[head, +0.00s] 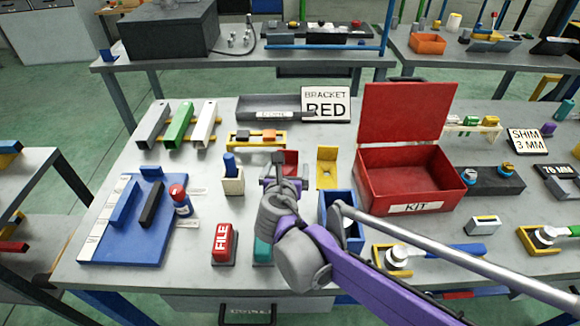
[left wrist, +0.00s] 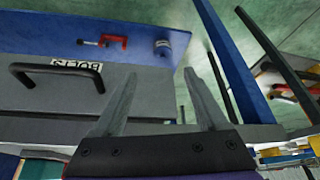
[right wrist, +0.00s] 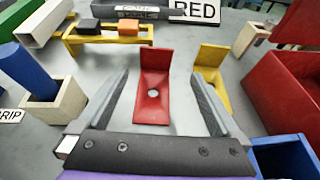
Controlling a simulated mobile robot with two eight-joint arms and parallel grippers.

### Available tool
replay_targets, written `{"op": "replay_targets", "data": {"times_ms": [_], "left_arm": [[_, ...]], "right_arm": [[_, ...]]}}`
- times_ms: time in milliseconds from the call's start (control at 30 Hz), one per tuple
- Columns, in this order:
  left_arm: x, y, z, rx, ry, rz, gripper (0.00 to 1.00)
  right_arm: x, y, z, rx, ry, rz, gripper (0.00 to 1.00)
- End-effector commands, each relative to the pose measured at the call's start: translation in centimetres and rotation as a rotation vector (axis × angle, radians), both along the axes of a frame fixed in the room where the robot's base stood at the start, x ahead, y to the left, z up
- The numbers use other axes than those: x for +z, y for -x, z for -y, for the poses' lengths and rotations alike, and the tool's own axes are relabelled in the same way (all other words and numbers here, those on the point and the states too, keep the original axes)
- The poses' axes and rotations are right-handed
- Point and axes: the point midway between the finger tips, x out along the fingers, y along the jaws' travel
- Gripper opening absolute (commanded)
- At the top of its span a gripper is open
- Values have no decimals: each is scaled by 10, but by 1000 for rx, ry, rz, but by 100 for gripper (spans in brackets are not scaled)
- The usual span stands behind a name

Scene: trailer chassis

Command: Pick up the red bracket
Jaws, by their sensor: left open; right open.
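The red bracket (right wrist: 153,88) stands on the table in the right wrist view, an L shape with a hole in its flat base and its upright plate at the back. My right gripper (right wrist: 156,90) is open, with one finger on each side of the bracket's base and gaps to both. In the head view the red bracket (head: 290,160) is partly hidden behind my right gripper (head: 283,187). My left gripper (left wrist: 160,85) is open and empty in the left wrist view, facing a drawer front (left wrist: 60,90) labelled BOLTS. It does not show in the head view.
A yellow bracket (head: 327,166) stands close to the right of the red one. A yellow stand (head: 257,141) is behind it. A block holding a blue peg (head: 232,178) is at left. The blue bin (head: 326,208) and open red KIT box (head: 410,185) are at right.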

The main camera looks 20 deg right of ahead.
Motion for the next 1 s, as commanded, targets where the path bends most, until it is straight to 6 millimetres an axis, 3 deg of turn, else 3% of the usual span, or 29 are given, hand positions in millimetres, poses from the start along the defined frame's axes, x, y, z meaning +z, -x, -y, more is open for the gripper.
{"op": "replay_targets", "data": {"times_ms": [133, 367, 700, 1000], "left_arm": [[-4, 0, 0, 0, 0, -1, 75], [-6, 0, 0, 0, 0, -2, 75], [-10, 1, 0, 0, 0, -3, 75], [-10, 1, 0, 0, 0, -3, 75]], "right_arm": [[-11, -22, 9, -3, 0, 0, 100], [-18, -39, 15, -1, -1, 0, 100], [-36, -79, 25, -2, -1, 1, 100], [-38, -82, 27, -1, -2, 1, 100]]}}
